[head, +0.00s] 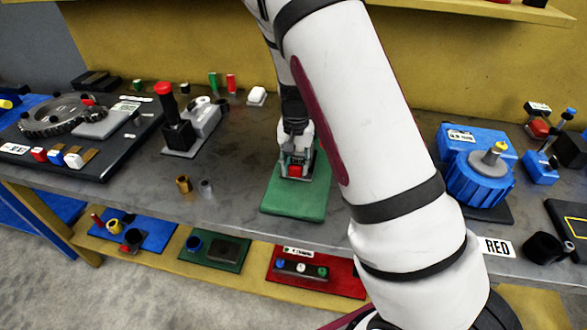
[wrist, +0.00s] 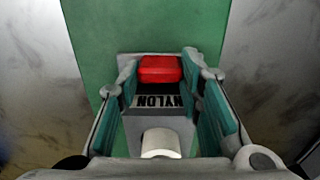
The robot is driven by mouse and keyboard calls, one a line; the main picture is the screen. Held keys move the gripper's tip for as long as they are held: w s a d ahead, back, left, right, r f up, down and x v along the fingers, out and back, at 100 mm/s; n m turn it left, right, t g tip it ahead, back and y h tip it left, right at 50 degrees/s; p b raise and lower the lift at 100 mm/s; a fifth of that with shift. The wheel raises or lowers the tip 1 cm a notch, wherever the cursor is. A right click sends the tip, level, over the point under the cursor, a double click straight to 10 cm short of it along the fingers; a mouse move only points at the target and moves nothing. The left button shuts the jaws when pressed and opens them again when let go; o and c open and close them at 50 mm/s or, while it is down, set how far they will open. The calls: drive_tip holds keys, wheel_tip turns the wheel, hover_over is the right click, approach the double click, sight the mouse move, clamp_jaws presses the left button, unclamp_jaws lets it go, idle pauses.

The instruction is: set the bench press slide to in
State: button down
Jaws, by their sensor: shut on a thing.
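A green plate (head: 293,204) lies on the grey bench and also fills the middle of the wrist view (wrist: 92,28). On it stands a small grey fixture with a red block (head: 295,171). In the wrist view the red block (wrist: 160,69) sits at the far end of a grey part marked NYLON (wrist: 160,101), with a pale round end (wrist: 161,143) nearer the camera. My gripper (head: 296,152) reaches down onto this fixture. In the wrist view its teal-padded fingers (wrist: 160,82) lie on both sides of the grey part. No label here reads bench press.
A black device with a red knob (head: 165,90) stands to the left, beside a gear board (head: 60,115). A blue motor-like unit (head: 477,165) stands to the right. Two small cylinders (head: 183,183) lie left of the green plate. A lower shelf holds coloured trays.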

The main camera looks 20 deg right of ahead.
drive_tip(key=c, duration=1.1)
unclamp_jaws()
wheel_tip(320, 180, up, 12)
